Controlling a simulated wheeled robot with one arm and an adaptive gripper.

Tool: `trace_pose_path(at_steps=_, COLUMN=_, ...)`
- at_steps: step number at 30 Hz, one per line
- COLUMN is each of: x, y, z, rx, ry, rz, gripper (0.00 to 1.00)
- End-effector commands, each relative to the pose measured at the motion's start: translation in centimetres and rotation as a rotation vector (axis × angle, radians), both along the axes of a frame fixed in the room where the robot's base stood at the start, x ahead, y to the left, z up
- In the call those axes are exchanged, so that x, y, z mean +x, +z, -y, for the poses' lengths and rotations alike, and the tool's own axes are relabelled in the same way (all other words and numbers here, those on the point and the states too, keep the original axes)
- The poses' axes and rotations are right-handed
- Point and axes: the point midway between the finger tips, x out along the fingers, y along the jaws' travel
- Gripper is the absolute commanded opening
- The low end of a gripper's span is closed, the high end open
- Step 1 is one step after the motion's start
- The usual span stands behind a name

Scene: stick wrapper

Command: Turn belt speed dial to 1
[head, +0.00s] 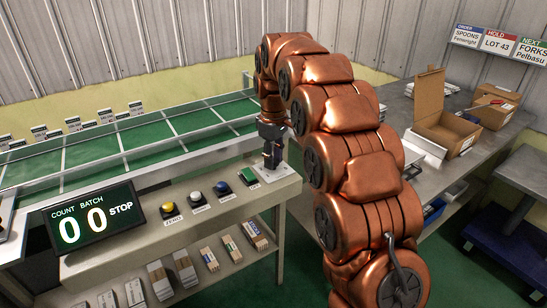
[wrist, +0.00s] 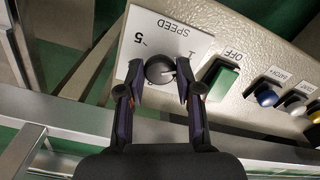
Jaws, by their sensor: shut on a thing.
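The belt speed dial (wrist: 160,70) is a round dark knob with a light pointer line, on a white plate (wrist: 190,38) marked SPEED. In the wrist view the plate's lettering is upside down, with a 5 at the left and a mark at the right that looks like a 1. The line on the knob points toward the right side. My gripper (wrist: 160,82) is shut on the dial, one finger on each side. In the head view my gripper (head: 271,160) reaches down to the plate (head: 272,175) at the panel's right end, and the knob is mostly hidden there.
A green switch (head: 247,176) marked OFF sits beside the plate. Blue (head: 222,188), white (head: 196,197) and yellow (head: 168,209) buttons line the panel. A display (head: 95,217) reads 00 and STOP. The green belt (head: 130,136) lies behind. An open carton (head: 445,125) stands on the right table.

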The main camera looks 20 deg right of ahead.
Motion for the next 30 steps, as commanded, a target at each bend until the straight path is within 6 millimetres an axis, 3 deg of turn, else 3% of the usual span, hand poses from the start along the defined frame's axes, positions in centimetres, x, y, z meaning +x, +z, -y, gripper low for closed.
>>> trace_pose_path(at_steps=14, x=0.10, y=0.19, z=0.01, rx=0.000, ry=0.014, rz=0.006, gripper=0.00)
trace_pose_path(at_steps=15, x=0.10, y=0.19, z=0.01, rx=0.000, ry=0.014, rz=0.006, gripper=0.37)
trace_pose_path(at_steps=22, x=0.06, y=0.10, z=0.00, rx=0.000, ry=0.014, rz=0.003, gripper=0.59)
trace_pose_path(at_steps=30, x=0.04, y=0.08, z=0.00, rx=0.000, ry=0.013, rz=0.001, gripper=0.59)
